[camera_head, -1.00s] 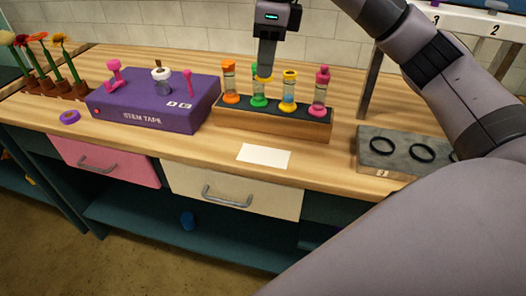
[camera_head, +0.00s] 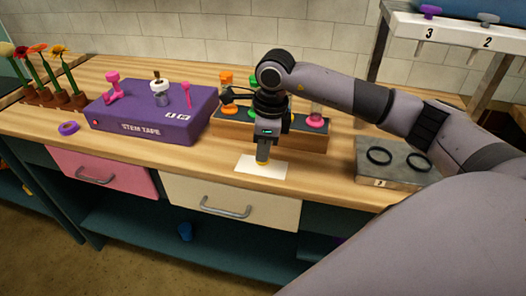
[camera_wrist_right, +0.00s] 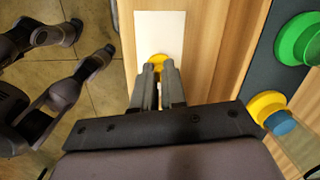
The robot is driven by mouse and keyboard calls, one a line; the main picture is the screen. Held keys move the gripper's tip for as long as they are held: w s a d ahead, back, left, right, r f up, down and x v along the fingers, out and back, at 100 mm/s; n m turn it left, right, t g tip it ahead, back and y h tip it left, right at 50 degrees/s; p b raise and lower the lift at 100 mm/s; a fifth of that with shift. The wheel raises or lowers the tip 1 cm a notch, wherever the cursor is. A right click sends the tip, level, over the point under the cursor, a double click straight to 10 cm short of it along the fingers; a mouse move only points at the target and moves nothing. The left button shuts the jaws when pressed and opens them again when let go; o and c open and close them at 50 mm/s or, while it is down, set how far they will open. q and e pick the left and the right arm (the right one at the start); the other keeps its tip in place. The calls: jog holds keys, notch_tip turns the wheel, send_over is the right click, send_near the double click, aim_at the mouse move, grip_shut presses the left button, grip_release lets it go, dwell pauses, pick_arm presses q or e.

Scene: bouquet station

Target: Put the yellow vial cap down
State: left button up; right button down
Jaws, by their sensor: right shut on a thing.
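My right gripper (camera_head: 262,158) points down over the white card (camera_head: 246,168) at the bench's front. It is shut on the yellow vial cap (camera_head: 262,163), and only a little of the cap shows below the fingers. In the right wrist view the yellow cap (camera_wrist_right: 158,58) sits between the fingertips, over the near end of the card (camera_wrist_right: 160,30). I cannot tell whether the cap touches the card. The vial with the yellow base (camera_wrist_right: 266,104) stands in the rack (camera_head: 230,129) behind the gripper; my arm hides it in the head view. My left gripper is not seen.
The purple stem tape box (camera_head: 150,118) stands to the left, with a purple ring (camera_head: 68,128) beside it. A grey block with black rings (camera_head: 392,172) is to the right. The bench's front edge is close to the card. A white shelf (camera_head: 455,32) stands at the back right.

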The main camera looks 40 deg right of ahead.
jog(key=shift+f, duration=0.8)
jog(key=shift+f, duration=0.2)
jog(key=c, duration=1.2)
grip_release()
jog(key=shift+r, duration=0.1)
jog(key=shift+o, duration=0.2)
